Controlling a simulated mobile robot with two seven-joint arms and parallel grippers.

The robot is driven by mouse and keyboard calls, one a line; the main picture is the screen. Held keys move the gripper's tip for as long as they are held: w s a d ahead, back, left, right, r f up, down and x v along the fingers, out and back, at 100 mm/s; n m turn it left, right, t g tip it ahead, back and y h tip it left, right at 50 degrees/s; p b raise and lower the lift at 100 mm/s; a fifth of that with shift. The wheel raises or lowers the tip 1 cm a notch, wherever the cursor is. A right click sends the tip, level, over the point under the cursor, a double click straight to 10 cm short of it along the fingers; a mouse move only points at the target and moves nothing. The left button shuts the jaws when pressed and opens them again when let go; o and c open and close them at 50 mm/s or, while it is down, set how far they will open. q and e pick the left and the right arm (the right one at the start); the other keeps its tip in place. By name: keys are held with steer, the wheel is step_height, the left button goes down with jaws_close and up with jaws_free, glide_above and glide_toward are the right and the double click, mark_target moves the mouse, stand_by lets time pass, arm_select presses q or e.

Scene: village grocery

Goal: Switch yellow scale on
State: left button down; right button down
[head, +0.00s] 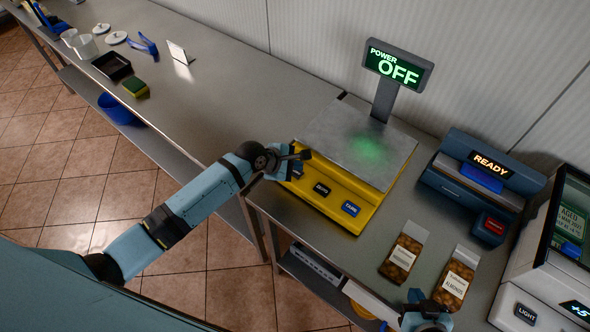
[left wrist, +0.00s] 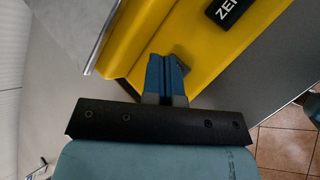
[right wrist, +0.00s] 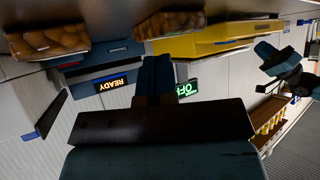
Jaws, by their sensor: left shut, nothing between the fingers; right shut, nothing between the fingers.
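The yellow scale (head: 371,200) stands on the metal counter with a steel plate on top. Its raised display (head: 397,66) reads "POWER OFF" in green. A dark "ZERO" button (head: 321,189) and a blue button (head: 350,209) show on its front panel. My left gripper (head: 296,170) is shut and empty at the panel's left end, left of "ZERO", covering that part. In the left wrist view its blue fingertips (left wrist: 167,62) are over the yellow front; contact cannot be told. My right gripper (head: 415,296) is shut and empty near the counter's front edge, low by the nut bags.
Two nut bags (head: 404,252) (head: 457,279) lie right of the scale. A blue machine reading "READY" (head: 484,178) and a glass-fronted case (head: 567,240) stand further right. The left counter holds a sponge (head: 135,86), a black tray (head: 112,66) and blue tongs (head: 142,43).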

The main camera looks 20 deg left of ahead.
mark_target(295, 173)
arm_select(q)
steer(key=shift+f, duration=0.1)
stand_by(0.6)
steer(key=shift+f, duration=0.35)
stand_by(0.4)
steer(key=shift+r+p, duration=0.45)
steer(key=shift+r, duration=3.05)
